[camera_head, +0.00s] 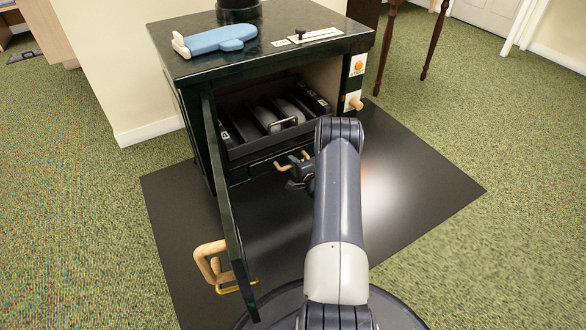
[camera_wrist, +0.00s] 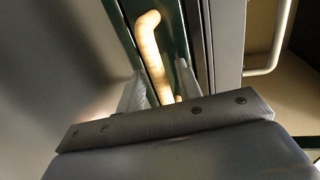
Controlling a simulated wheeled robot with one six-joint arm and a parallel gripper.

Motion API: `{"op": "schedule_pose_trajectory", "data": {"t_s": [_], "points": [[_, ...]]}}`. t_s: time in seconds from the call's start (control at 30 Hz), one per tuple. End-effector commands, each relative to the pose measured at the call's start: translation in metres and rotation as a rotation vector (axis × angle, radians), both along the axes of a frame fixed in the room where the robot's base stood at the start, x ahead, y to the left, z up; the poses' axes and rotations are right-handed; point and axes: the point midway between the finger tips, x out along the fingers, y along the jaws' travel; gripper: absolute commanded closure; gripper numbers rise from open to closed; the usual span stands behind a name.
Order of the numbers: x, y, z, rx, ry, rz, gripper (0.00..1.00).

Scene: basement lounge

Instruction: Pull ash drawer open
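The ash drawer's front (camera_head: 262,170) is a dark strip low in the stove opening, below the fire bed. It looks shut. Its tan bent handle (camera_head: 284,166) sticks out, partly hidden by my gripper. My gripper (camera_head: 299,181) is low in front of the stove, right at the handle. In the wrist view the tan handle (camera_wrist: 150,55) rises between the two pale fingers of my gripper (camera_wrist: 160,90). The fingers stand apart on either side of it, the right one closer. Whether either finger touches it is hard to tell.
The stove door (camera_head: 222,190) stands open at the left, with a wooden handle (camera_head: 208,262) near its lower end. A fire bed with a metal handle (camera_head: 288,124) sits above the drawer. A blue item (camera_head: 218,40) lies on the stove top. The dark floor mat (camera_head: 425,190) is clear at right.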

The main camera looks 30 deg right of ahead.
Motion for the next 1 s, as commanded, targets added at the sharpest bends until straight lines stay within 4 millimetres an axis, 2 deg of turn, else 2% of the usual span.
{"op": "schedule_pose_trajectory", "data": {"t_s": [0.37,0.77,1.0], "points": [[0.0062,0.0000,-0.0010,0.000,0.001,0.000,0.66],[0.0059,0.0000,-0.0010,0.000,0.001,0.000,0.99],[0.0059,0.0001,-0.0011,0.000,0.001,0.000,1.00]]}}
